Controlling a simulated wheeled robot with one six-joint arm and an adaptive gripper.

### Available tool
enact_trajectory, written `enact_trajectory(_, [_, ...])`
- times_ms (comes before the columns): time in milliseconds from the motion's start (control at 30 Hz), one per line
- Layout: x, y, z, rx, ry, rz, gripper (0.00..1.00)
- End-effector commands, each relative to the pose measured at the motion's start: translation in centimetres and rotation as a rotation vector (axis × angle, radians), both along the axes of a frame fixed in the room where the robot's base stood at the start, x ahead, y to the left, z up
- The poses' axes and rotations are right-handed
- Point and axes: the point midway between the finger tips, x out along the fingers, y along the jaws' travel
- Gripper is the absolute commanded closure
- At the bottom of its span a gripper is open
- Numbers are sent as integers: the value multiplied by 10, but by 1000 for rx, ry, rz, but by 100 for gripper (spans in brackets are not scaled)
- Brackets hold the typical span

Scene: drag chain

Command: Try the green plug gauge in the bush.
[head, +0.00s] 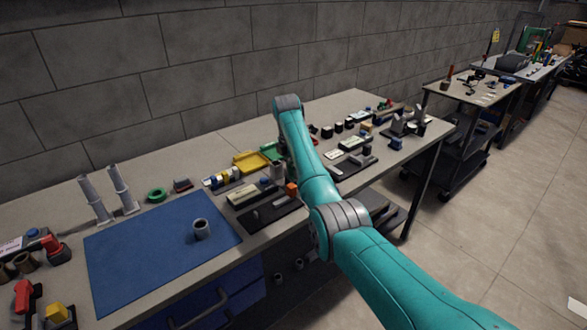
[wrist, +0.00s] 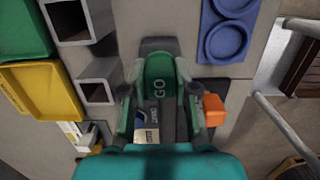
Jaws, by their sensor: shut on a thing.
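A short grey hollow cylinder, which looks like the bush (head: 201,231), stands upright on the blue mat (head: 140,262) in the head view. My gripper is over the bench to the right of the mat, apart from the bush. In the head view my arm mostly hides the gripper and gauge.
Yellow (wrist: 38,97) and green (wrist: 22,30) bins and grey square tubes (wrist: 98,82) are left of my gripper in the wrist view. An orange block (wrist: 213,111) and a blue holder with round recesses (wrist: 225,40) are to its right. The mat is clear around the bush.

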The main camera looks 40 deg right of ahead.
Motion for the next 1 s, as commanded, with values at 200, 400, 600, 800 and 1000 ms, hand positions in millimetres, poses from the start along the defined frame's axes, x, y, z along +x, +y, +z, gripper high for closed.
enact_trajectory(200, [0,0,3,0,-1,0,100])
enact_trajectory(400, [0,0,9,0,-1,0,100])
enact_trajectory(600, [1,0,16,-1,-2,0,100])
enact_trajectory(800, [0,0,23,-1,-1,0,100])
enact_trajectory(1000, [0,0,30,-1,-1,0,100])
